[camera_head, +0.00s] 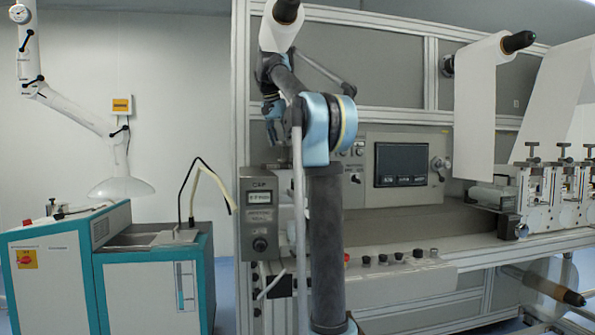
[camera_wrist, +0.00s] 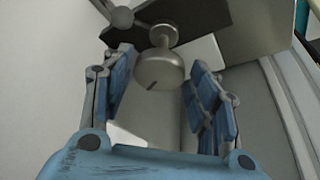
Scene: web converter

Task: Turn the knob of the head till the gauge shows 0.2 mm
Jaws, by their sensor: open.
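In the wrist view a round metal knob (camera_wrist: 159,73) with a dark mark on its rim sits on a short stem below a dark plate (camera_wrist: 190,20). My gripper (camera_wrist: 161,62) is open, with one blue finger on each side of the knob; clear gaps show, and contact is not visible. In the head view a grey box (camera_head: 259,175) carries a small lit display (camera_head: 258,197), too small to read surely, and a dark knob (camera_head: 260,245) below it. I cannot tell which of these views' knobs match.
A rod with a ball joint (camera_wrist: 122,17) lies close by the knob at upper left. The converter has a control panel (camera_head: 400,165), a ledge with several buttons (camera_head: 383,259) and several metal units (camera_head: 540,190) at right. A teal and white cabinet (camera_head: 150,285) stands at left.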

